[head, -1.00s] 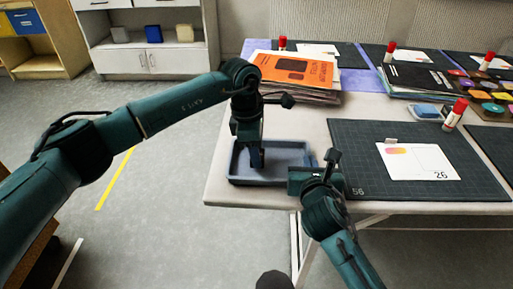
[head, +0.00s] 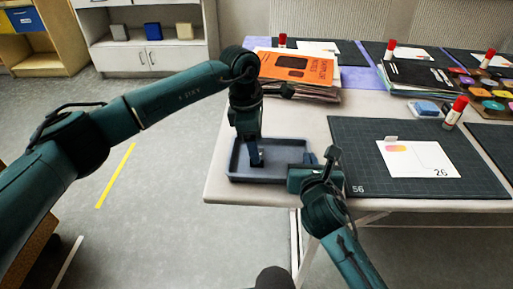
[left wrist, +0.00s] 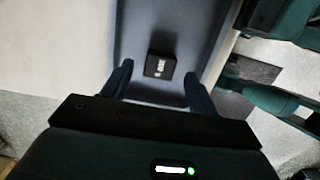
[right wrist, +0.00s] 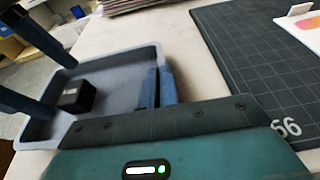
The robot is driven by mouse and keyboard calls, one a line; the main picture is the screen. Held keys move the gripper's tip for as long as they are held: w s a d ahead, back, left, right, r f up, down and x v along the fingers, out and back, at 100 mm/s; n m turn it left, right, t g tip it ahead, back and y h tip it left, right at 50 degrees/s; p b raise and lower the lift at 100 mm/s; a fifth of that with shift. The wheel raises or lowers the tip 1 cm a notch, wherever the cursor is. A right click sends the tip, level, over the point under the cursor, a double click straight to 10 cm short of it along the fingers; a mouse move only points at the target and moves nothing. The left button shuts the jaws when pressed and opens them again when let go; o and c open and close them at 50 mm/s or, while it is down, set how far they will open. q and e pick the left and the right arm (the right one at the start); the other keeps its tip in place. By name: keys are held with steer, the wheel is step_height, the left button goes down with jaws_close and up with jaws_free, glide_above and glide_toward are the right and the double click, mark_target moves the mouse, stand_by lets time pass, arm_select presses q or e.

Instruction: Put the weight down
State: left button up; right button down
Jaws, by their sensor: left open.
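The weight is a small black block with a pale label; it rests on the tray floor in the left wrist view (left wrist: 159,66) and in the right wrist view (right wrist: 77,97). The tray is blue-grey and shallow, and stands at the table's near left corner (head: 297,143). My left gripper (head: 257,163) points down into the tray. Its fingers are apart in the left wrist view (left wrist: 158,82), with the weight free beyond the tips. My right gripper (right wrist: 160,85) is closed on the tray's side wall, one finger on each side of it.
A dark cutting mat (head: 360,150) with a white card (head: 418,160) lies right of the tray. An orange book on a stack (head: 300,68) is behind it. A red-capped glue stick (head: 455,113) stands farther right. The floor left of the table is clear.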

arm_select(q)
step_height(320, 180, up, 10)
steer(key=a, duration=0.1)
steer(key=shift+a+r, duration=0.25)
steer(key=shift+a, duration=0.05)
arm_select(e)
steer(key=c, duration=2.1)
jaws_free()
steer(key=o, duration=0.5)
